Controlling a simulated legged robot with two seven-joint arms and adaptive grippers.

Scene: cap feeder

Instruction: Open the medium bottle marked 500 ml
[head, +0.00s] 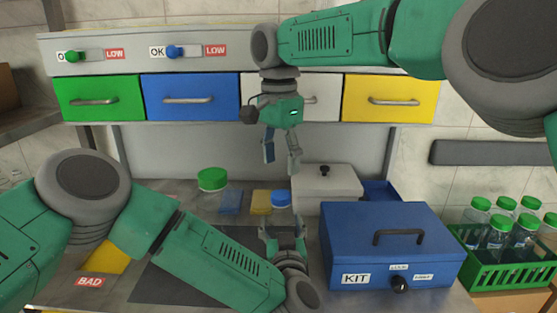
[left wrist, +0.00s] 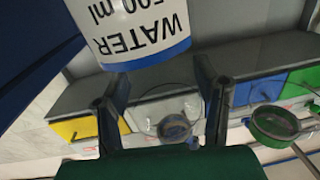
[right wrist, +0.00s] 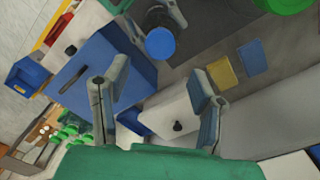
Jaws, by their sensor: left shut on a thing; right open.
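The bottle marked WATER 500 ml (left wrist: 140,38) shows in the left wrist view, its label upside down in the picture. Its blue cap (head: 281,198) is on, in the head view and in the right wrist view (right wrist: 160,44). My left gripper (head: 284,232) is shut on the bottle below the cap; its fingers stand on either side of the clear body in the left wrist view (left wrist: 160,105). My right gripper (head: 280,160) is open and empty, pointing down above the cap and apart from it. Its spread fingers show in the right wrist view (right wrist: 157,108).
A blue KIT box (head: 340,250) stands close right of the bottle, with a white lidded box (head: 340,185) behind it. A green crate (head: 510,268) of bottles is far right.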

